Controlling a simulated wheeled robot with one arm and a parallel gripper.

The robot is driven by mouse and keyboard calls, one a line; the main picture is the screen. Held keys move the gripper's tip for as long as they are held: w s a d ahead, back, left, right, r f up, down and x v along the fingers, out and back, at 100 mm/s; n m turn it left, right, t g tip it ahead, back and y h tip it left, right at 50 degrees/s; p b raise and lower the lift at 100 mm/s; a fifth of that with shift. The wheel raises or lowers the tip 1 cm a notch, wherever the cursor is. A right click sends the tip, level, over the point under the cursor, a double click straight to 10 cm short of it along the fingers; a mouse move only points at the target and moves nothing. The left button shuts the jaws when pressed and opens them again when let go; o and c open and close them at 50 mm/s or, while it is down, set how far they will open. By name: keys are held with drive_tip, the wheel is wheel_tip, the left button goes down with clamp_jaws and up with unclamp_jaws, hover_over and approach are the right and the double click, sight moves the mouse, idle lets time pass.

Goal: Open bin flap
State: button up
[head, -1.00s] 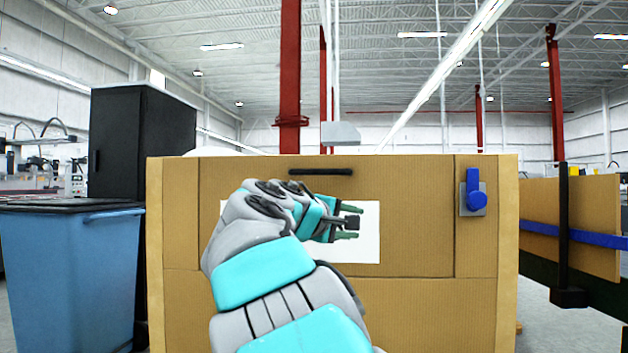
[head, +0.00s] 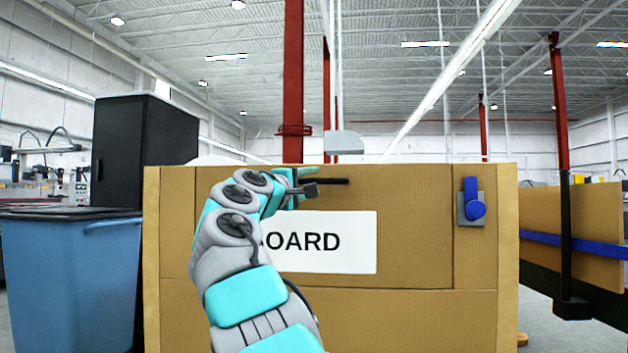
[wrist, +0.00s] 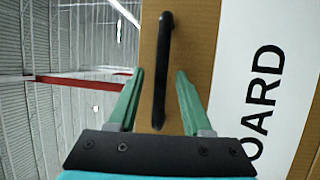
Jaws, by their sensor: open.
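The bin flap (head: 410,235) is a brown panel on the front of a large cardboard-coloured bin (head: 400,320), and it looks closed. A black bar handle (head: 335,181) runs along its upper edge. A white label reading "OARD" (head: 345,243) is below, its left part hidden by my arm. A blue latch (head: 472,198) on a grey plate stands upright at the flap's right. My gripper (head: 308,180) is at the left part of the handle. In the wrist view, the green fingers (wrist: 155,85) are open, one on each side of the black handle (wrist: 162,75); contact is not clear.
A blue wheeled-type bin (head: 70,270) with a dark lid stands at the left, before a black cabinet (head: 145,140). At the right are a brown panel with a blue rail (head: 585,240) and a black post (head: 566,240).

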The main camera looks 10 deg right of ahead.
drive_tip(key=shift+x, duration=0.85)
drive_tip(key=shift+f, duration=0.1)
clamp_jaws()
idle(0.8)
